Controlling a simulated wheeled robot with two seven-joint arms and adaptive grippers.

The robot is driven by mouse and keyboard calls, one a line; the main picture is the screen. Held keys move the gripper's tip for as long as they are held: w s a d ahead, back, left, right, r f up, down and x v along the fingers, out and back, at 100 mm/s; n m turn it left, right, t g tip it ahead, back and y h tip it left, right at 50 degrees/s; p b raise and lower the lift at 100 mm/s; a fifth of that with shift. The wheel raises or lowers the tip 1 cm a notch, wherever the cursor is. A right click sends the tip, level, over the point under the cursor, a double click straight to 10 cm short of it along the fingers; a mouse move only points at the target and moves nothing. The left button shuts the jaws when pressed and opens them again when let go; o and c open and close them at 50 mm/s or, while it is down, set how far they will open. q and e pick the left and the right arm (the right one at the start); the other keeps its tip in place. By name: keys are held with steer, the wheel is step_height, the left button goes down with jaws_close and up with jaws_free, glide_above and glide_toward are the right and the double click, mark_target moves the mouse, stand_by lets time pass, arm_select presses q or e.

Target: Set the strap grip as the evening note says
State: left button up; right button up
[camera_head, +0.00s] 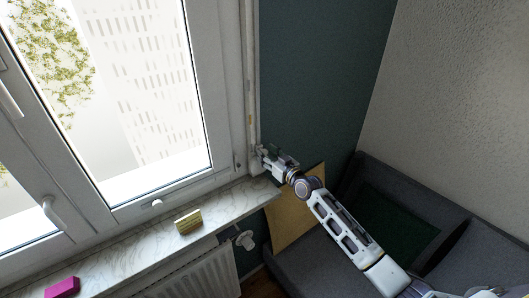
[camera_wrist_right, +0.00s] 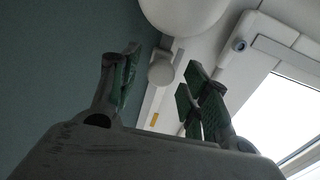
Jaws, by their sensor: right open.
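A pale strap (camera_head: 249,70) runs up the right side of the window frame; a small yellowish mark (camera_head: 250,118) shows low on it. My right gripper (camera_head: 261,157) is at the lower end of the strap, just above the sill's right end. In the right wrist view my right gripper (camera_wrist_right: 163,82) is open, with green-padded fingers. A small whitish knob (camera_wrist_right: 161,72), perhaps the strap grip, shows between the fingertips; I cannot tell whether they touch it. An orange mark (camera_wrist_right: 154,119) shows on the pale strip below it. No readable note shows. My left gripper is not in view.
The marble sill (camera_head: 150,238) holds a yellow block (camera_head: 188,221) and a pink block (camera_head: 62,288). A radiator (camera_head: 195,277) with a valve stands below. A tan board (camera_head: 290,222) and a dark grey sofa (camera_head: 460,262) are near my right arm. Window handles stick out at left.

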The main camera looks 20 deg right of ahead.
steer(key=shift+x, duration=0.9)
jaws_close()
